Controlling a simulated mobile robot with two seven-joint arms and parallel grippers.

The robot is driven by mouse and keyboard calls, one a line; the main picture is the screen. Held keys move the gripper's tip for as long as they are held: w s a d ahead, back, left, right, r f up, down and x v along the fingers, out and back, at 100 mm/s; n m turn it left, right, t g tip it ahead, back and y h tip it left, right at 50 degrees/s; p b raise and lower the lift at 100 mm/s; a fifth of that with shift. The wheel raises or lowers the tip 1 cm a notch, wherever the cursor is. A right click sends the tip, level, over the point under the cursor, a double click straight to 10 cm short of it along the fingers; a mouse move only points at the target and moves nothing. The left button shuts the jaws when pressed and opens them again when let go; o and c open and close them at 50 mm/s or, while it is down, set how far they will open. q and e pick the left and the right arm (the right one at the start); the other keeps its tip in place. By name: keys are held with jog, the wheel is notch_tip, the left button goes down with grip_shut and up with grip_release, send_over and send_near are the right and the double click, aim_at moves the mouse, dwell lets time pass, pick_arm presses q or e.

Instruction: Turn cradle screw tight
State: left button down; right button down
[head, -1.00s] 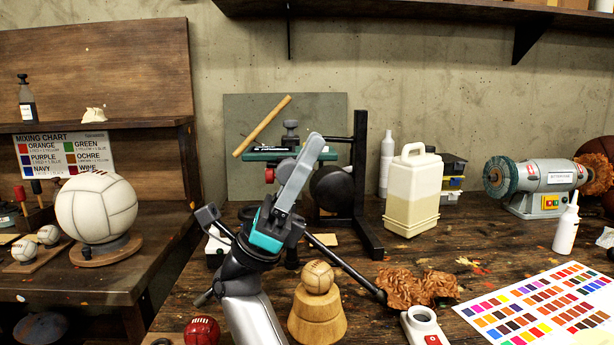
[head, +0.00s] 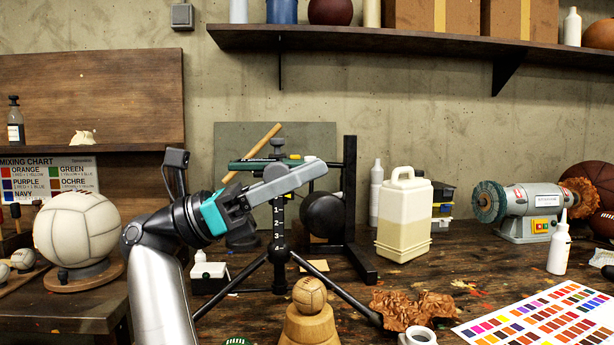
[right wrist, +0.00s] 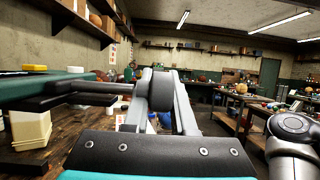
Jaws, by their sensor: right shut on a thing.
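The green cradle (head: 245,164) sits on top of a black tripod stand (head: 279,240), with a dark knob (head: 278,144) above it. My right gripper (head: 312,166) reaches across the front of the cradle, its fingers slanting up to the right. In the right wrist view, its two fingers (right wrist: 160,92) are shut on the round dark knob of the cradle screw (right wrist: 159,90). A thin shaft (right wrist: 100,87) runs from this knob left to the green cradle (right wrist: 45,90). In the head view the fingers hide the gripped knob. My left gripper is out of view.
A wooden stick (head: 252,152) leans behind the cradle. A black upright stand (head: 349,200) and a cream jug (head: 404,220) stand to the right. A small ball (head: 309,295) on a wooden block (head: 308,325) is in front. A grinder (head: 530,208) is farther right.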

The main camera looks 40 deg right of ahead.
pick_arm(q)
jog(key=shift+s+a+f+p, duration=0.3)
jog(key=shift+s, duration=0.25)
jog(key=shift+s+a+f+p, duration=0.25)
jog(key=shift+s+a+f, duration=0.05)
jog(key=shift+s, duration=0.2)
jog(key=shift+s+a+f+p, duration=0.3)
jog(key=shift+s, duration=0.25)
pick_arm(e)
jog(key=shift+w+f+t+y, duration=0.1)
jog(key=shift+f+t+y, duration=0.2)
jog(key=shift+t+y, duration=0.55)
jog(key=shift+w+f+t+y, duration=0.1)
jog(key=shift+f+t+y, duration=0.25)
jog(key=shift+y, duration=0.9)
jog(key=c, duration=0.7)
grip_release()
jog(key=shift+c, duration=0.2)
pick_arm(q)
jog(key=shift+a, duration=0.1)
